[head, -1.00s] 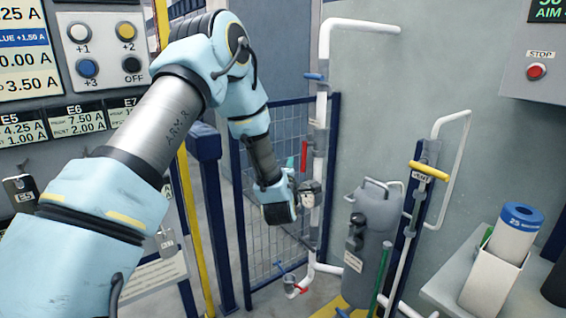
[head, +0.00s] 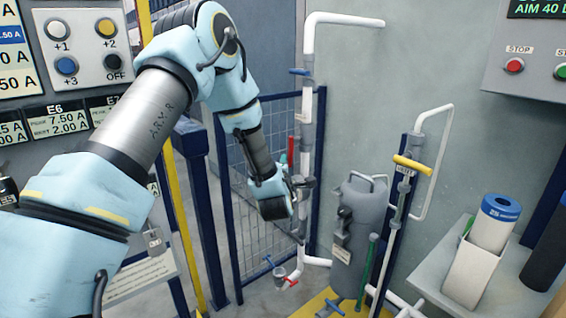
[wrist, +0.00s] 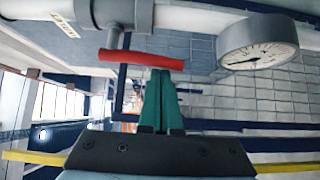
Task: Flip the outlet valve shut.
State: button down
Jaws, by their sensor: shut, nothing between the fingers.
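A valve with a red lever (wrist: 142,59) sits on a white pipe (wrist: 205,17) in the wrist view. The lever lies along the pipe. It also shows small and upright beside the standing pipe in the head view (head: 290,150). A label on the pipe (wrist: 62,25) is too blurred to read, so I cannot confirm that this is the outlet valve. My gripper (wrist: 161,74) has green fingers, shut and empty. Their tips are close to the lever, overlapping its lower edge in the wrist view. I cannot tell whether they touch. In the head view my arm hides the fingertips.
A round gauge (wrist: 258,43) stands out from the same pipe near my fingers. Further right are a grey tank (head: 358,225) and a yellow-handled valve (head: 412,165). A blue mesh fence (head: 262,185) is behind the pipe. Another small red handle (head: 290,282) is low down.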

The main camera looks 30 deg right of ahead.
aim_at(290, 160)
jog(key=shift+s+d+r+n+g, duration=0.1)
jog(key=shift+s+n+g, duration=0.25)
jog(key=shift+n+g, duration=0.2)
jog(key=s+n+g+p, duration=0.1)
jog(key=s+r+n+g+y, duration=0.1)
jog(key=g, duration=0.1)
jog(key=shift+s+d+r+n+g+y+p, duration=0.15)
jog(key=shift+d+r+n+g+y+p, duration=0.1)
jog(key=shift+n+y+p, duration=0.1)
jog(key=shift+s+d+r+n+g+p, duration=0.1)
jog(key=shift+s+r+n+g+p, duration=0.3)
jog(key=shift+r+g, duration=0.4)
jog(key=shift+s+d+r+n+g+p, duration=0.1)
jog(key=shift+s+r+n+g+p, duration=0.15)
jog(key=shift+s+r+n+g, duration=0.5)
jog(key=shift+s+d+r+n+g+p, duration=0.15)
jog(key=shift+r+n+g+p, duration=0.3)
jog(key=shift+g, duration=0.6)
jog(key=shift+a+r, duration=0.1)
jog(key=shift+r, duration=0.15)
